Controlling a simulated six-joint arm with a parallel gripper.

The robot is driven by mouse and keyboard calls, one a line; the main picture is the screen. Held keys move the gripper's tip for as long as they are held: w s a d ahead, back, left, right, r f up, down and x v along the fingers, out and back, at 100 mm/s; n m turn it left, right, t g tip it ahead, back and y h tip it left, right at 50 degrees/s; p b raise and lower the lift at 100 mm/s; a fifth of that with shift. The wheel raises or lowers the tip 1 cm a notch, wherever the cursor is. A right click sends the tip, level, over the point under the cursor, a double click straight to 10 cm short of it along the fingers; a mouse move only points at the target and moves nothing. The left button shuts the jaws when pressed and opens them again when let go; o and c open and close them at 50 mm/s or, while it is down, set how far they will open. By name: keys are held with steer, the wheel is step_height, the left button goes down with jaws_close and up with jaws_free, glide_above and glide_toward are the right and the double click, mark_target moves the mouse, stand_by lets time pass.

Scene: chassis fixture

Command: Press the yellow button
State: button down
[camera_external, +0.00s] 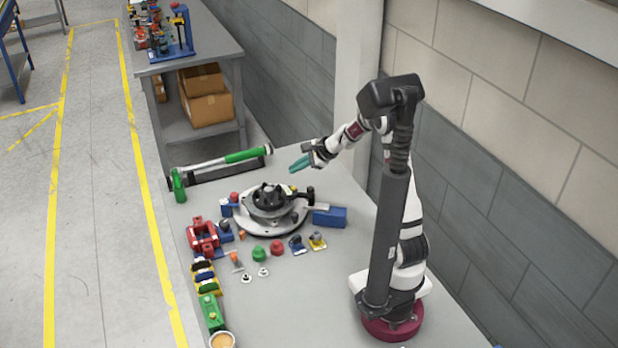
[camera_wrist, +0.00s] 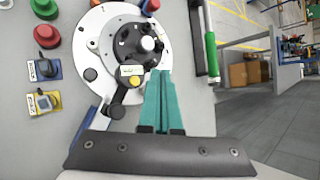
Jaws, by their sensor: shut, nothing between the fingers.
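In the wrist view, a small yellow round spot (camera_wrist: 137,81), which may be the yellow button, sits beside a pale label on the round grey fixture (camera_wrist: 100,20). My gripper (camera_external: 293,170) is shut and empty, raised above the table beyond the fixture. Its teal fingers (camera_wrist: 163,74) overlap the fixture's edge in the wrist view.
Green (camera_external: 259,254) and red (camera_external: 277,247) buttons and a blue-based piece (camera_external: 297,245) stand in front of the fixture. A blue block (camera_external: 330,217) is at its right. A green-handled tool (camera_external: 245,156) lies behind. Red, yellow and green parts line the left edge.

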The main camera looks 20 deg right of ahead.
steer(key=shift+f, duration=2.1)
stand_by(0.3)
steer(key=shift+f, duration=0.4)
steer(key=shift+f, duration=0.4)
stand_by(0.5)
steer(key=shift+r, duration=0.85)
step_height(320, 180, up, 5)
stand_by(0.5)
